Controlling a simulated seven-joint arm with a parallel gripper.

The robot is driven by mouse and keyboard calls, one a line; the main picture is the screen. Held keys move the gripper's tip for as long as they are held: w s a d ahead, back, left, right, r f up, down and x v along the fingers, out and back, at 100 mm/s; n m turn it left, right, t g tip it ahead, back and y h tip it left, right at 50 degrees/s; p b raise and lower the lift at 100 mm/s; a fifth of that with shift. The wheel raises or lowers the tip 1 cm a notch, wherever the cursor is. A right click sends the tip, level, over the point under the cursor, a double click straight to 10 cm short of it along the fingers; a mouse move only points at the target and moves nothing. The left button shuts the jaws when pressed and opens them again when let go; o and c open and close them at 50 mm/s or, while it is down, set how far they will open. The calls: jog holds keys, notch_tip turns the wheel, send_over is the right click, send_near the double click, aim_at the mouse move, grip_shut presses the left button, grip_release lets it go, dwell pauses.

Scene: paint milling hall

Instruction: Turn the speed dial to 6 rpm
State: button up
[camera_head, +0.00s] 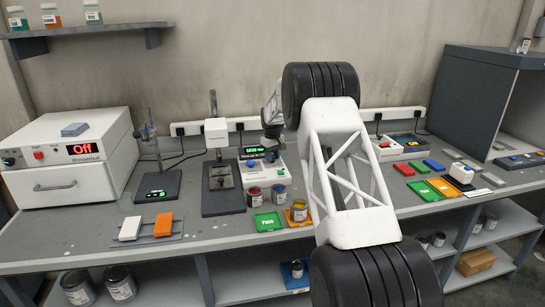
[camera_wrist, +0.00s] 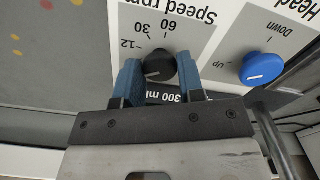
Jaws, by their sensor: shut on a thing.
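The speed dial (camera_wrist: 160,68) is a round black knob on a white panel in the wrist view, under the upside-down label "Speed rpm". The marks 12, 30 and 60 show around it; any mark further left is hidden behind a finger. A pale pointer line on the knob points roughly left, and I cannot read which number it meets. My gripper (camera_wrist: 160,82) has its two blue fingers on either side of the knob, shut on it. In the head view I cannot make out the dial, and my arm covers much of that area.
A blue knob (camera_wrist: 263,68) marked Up and Down sits right of the dial on the same panel. In the head view, paint cans (camera_head: 278,193) stand on the bench by a machine with a lit display (camera_head: 255,151). A white oven (camera_head: 70,155) reads "Off" at left.

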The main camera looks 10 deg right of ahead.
jog(key=shift+r, duration=0.1)
jog(key=o, duration=0.9)
jog(key=shift+r, duration=3.85)
